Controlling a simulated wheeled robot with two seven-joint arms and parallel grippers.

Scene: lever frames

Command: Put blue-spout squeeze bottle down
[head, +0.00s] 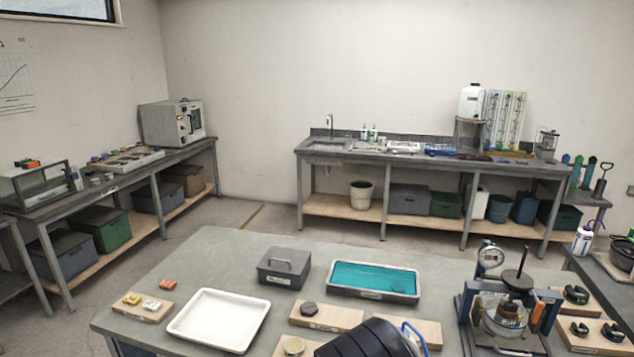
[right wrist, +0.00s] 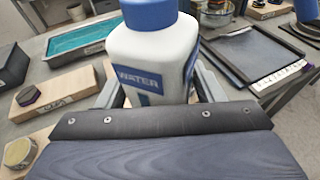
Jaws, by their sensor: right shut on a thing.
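The squeeze bottle (right wrist: 155,60) is white with a blue cap and the word WATER on its front. It fills the middle of the right wrist view. My right gripper (right wrist: 160,92) is shut around its body, one finger on each side. In the head view my dark right arm comes in at the bottom and hides most of the bottle; a thin bent blue spout (head: 418,334) shows just right of it. The bottle's base is hidden, so I cannot tell whether it touches anything. My left gripper is out of view.
A glass-and-metal apparatus (head: 507,310) stands to the right. A purple-spout bottle (head: 583,240) stands farther right. Some bare tabletop (head: 220,262) lies at the back left.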

